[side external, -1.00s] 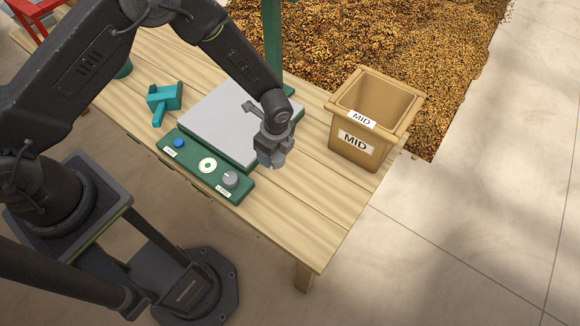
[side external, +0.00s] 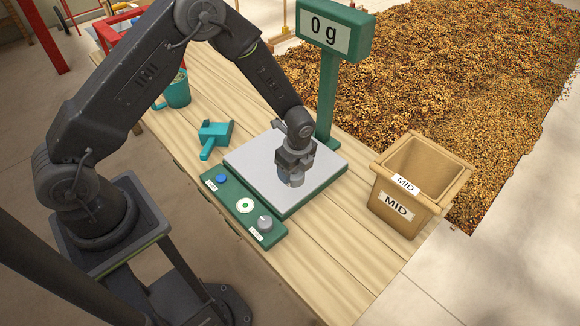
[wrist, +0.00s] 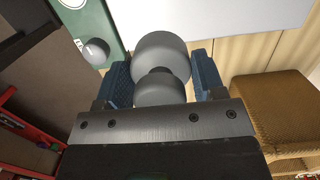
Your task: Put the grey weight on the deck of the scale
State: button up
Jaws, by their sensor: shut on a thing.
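The grey weight (side external: 294,181) is a small rounded metal piece with a narrow neck. In the wrist view the weight (wrist: 162,52) sits between the blue pads of my gripper (wrist: 163,78). My gripper (side external: 295,163) is shut on it and points down over the right part of the scale. The scale has a pale flat deck (side external: 262,158), a green base and a display (side external: 325,37) reading 0 g. The deck also shows at the top of the wrist view (wrist: 225,15). The weight appears held above the deck; the gap is hard to judge.
A green panel with a blue button (side external: 221,178) and grey knob (side external: 265,223) fronts the scale. A MID bin (side external: 384,182) stands right. The display post (side external: 328,100) rises behind the deck.

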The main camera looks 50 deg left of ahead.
jog(key=w+a+r, duration=0.1)
jog(key=a+r, duration=0.1)
jog(key=a, duration=0.9)
jog(key=a+r, duration=0.2)
jog(key=a, duration=0.8)
jog(key=w+d+f, duration=0.2)
jog(key=d, duration=0.1)
jog(key=w+d+f, duration=0.4)
jog(key=d, duration=0.1)
jog(key=shift+w+d+f, duration=0.3)
jog(key=shift+f, duration=0.1)
jog(key=shift+d+f, duration=0.1)
jog(key=shift+f, duration=1.95)
jog(key=shift+f, duration=0.1)
jog(key=o, duration=1.2)
jog(key=shift+f, duration=0.1)
jog(key=shift+o, duration=0.2)
